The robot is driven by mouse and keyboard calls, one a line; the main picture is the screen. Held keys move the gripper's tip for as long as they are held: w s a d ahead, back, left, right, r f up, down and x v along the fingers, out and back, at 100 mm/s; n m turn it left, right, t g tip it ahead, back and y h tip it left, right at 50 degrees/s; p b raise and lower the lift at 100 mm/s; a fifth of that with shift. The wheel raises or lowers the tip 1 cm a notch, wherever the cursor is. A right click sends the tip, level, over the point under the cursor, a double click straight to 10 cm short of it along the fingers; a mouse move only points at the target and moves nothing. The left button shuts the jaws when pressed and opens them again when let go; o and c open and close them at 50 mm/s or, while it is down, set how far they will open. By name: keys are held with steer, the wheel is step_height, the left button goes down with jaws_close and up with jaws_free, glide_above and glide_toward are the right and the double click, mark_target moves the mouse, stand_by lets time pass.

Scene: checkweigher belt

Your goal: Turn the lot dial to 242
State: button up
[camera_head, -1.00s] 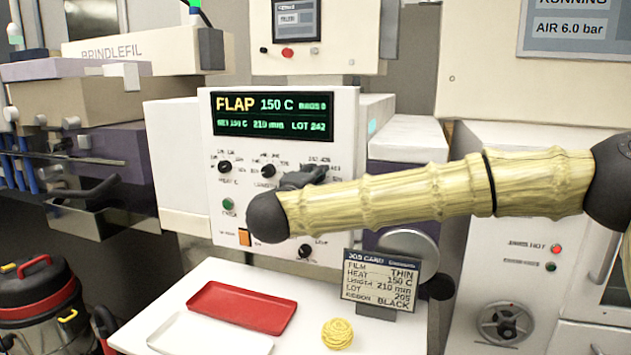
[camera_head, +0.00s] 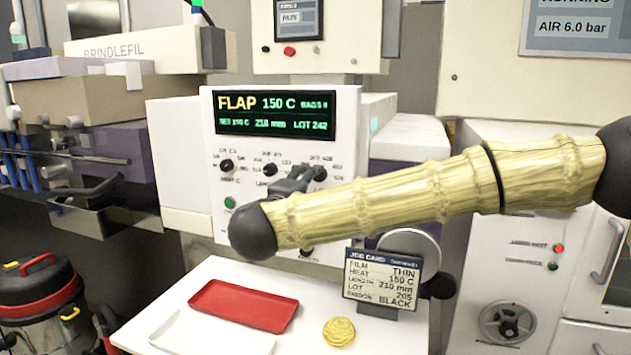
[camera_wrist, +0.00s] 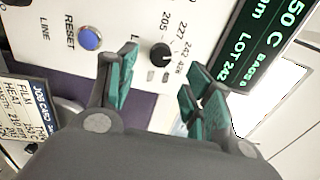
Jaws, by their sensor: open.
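The lot dial is a small black knob (camera_wrist: 160,55) on the pale panel in the wrist view, with 205, 227, 242 and 428 printed around it. The same lot dial (camera_head: 320,173) shows at the right of the dial row in the head view.
A job card (camera_head: 382,280) on a stand reads LOT 205. A blue RESET button (camera_wrist: 89,38) sits left of the dial in the wrist view.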

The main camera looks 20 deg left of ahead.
steer(key=s, duration=0.6)
steer(key=shift+s+a, duration=0.1)
stand_by(0.3)
